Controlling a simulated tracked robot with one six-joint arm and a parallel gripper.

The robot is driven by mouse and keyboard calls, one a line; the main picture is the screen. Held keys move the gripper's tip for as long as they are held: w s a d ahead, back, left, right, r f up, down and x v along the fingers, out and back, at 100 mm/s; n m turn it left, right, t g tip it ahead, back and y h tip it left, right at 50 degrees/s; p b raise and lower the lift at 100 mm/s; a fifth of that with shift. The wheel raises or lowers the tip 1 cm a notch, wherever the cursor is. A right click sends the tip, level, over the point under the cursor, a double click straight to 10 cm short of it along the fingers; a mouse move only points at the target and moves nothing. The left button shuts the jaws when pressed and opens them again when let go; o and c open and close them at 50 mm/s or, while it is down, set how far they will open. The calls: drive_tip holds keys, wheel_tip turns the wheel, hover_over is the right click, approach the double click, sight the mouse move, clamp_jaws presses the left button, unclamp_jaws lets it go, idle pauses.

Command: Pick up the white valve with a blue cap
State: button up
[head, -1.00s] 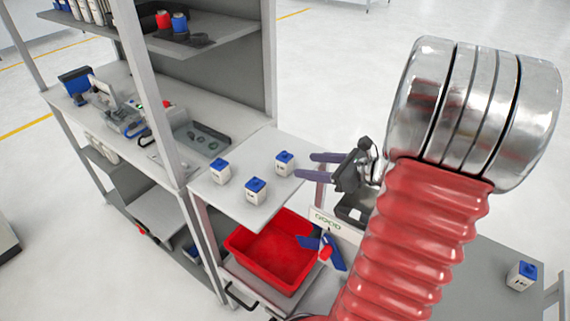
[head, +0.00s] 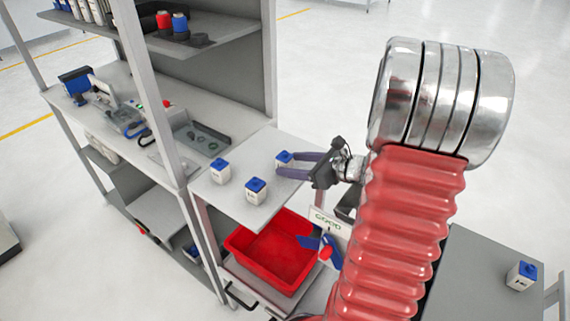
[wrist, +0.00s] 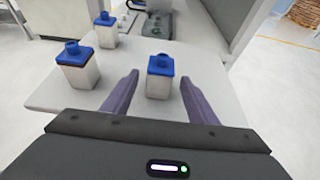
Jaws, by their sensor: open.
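Three white valves with blue caps stand upright on the small grey table (head: 225,205). In the head view the back right valve (head: 284,160) is at the tips of my gripper (head: 287,167); the front valve (head: 255,190) and the left valve (head: 220,171) stand apart from it. In the wrist view my open gripper (wrist: 160,88) has its two purple fingers on either side of one valve (wrist: 159,77), with a gap on each side. The other two, a nearer valve (wrist: 77,68) and a farther valve (wrist: 105,31), stand to its left.
Another blue-capped white valve (head: 521,276) stands on a grey table at the right. A red bin (head: 270,256) sits below the small table. A shelf post (head: 155,95) and a workbench with tools (head: 120,110) are to the left.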

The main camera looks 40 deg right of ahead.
sight(290, 164)
drive_tip(key=shift+x, duration=1.75)
drive_tip(key=shift+r, duration=0.1)
drive_tip(key=shift+c, duration=0.5)
drive_tip(key=c, duration=1.1)
